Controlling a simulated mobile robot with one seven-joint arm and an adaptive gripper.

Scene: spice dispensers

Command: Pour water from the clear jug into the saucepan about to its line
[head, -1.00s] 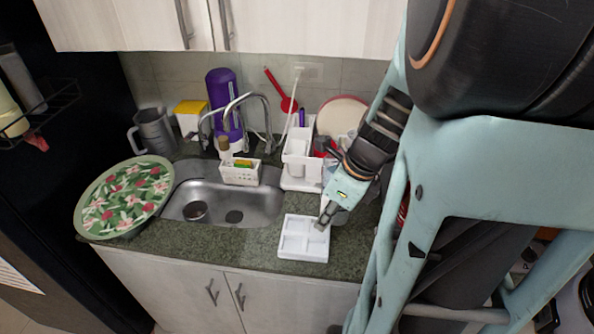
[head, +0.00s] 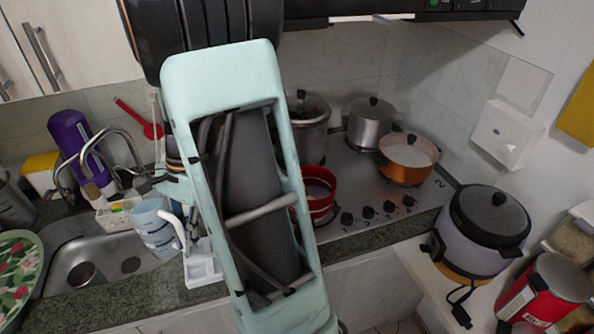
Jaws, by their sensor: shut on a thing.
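A pale blue-grey, see-through jug (head: 153,228) with a white handle (head: 180,232) is near the sink's right end, left of the white tray. It looks slightly tilted; I cannot make out its water level. My gripper (head: 174,190) is at the jug's upper right, partly hidden by my arm, and is shut on the jug; the exact grip point is unclear. A red open pan (head: 319,192), which appears to be the saucepan, stands on the near left of the hob, right of my arm. My arm hides its left side; no line shows inside.
My arm fills the middle. The steel hob (head: 372,187) also bears an orange pot (head: 404,160) and steel pots (head: 370,122). A rice cooker (head: 485,232) stands at right. The sink (head: 85,264), tap (head: 105,150) and white divided tray (head: 203,266) are at left.

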